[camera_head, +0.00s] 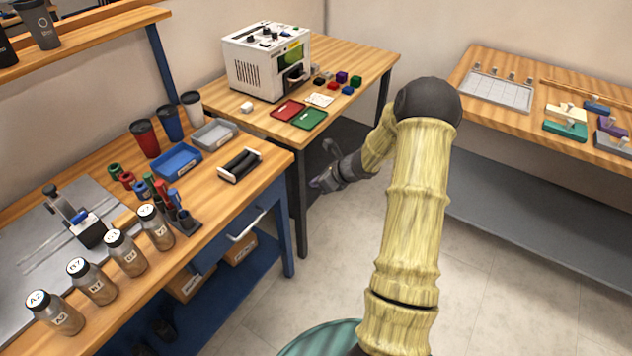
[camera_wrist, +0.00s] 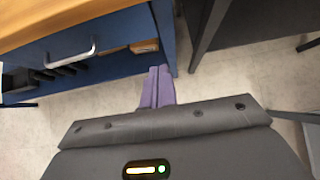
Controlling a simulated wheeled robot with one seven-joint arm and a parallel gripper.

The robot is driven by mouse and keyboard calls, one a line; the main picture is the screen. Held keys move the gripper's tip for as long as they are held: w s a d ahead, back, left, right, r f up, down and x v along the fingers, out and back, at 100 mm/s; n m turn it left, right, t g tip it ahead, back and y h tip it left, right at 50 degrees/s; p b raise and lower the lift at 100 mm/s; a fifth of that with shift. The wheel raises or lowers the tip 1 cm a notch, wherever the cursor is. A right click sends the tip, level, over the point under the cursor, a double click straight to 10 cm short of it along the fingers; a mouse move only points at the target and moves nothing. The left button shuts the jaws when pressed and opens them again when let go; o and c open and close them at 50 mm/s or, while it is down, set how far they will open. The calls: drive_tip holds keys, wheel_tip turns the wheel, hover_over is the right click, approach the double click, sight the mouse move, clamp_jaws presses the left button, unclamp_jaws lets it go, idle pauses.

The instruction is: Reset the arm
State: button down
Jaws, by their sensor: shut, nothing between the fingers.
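My arm rises from the bottom of the head view, bends at a dark elbow and reaches back and left. My gripper (camera_head: 318,184) hangs over the floor gap between the wooden workbench and the table with the white machine. In the wrist view, its two purple fingers (camera_wrist: 157,88) lie side by side, shut with nothing between them. They point toward the blue workbench leg and touch nothing that I can see.
The left workbench (camera_head: 270,165) holds bottles, tumblers and blue and grey trays. A drawer handle (camera_head: 247,226) juts from its front. A white machine (camera_head: 266,60) stands on the back table (camera_head: 360,62). A right bench (camera_head: 480,62) holds small parts. Open floor (camera_head: 500,270) lies at right.

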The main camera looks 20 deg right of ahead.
drive_tip(key=shift+a, duration=0.1)
drive_tip(key=s+a+r+n+g+h, duration=0.1)
drive_tip(key=s+a+r+n+g, duration=0.45)
drive_tip(key=s+a+n, duration=0.75)
drive_tip(key=s+a+r+n+h, duration=0.1)
drive_tip(key=s+r+n+h, duration=0.1)
drive_tip(key=s+r+n, duration=0.35)
drive_tip(key=s+a+r+n+h, duration=0.1)
drive_tip(key=s+r+n+h, duration=0.15)
drive_tip(key=s+n, duration=0.65)
wheel_tip(320, 180, up, 13)
drive_tip(key=w+n+p, duration=0.1)
drive_tip(key=n+p, duration=0.1)
drive_tip(key=p, duration=1.1)
drive_tip(key=shift+w+r+y, duration=0.2)
drive_tip(key=shift+w+y, duration=0.05)
drive_tip(key=shift+y, duration=0.1)
drive_tip(key=shift+f+t, duration=0.1)
drive_tip(key=shift+t, duration=0.15)
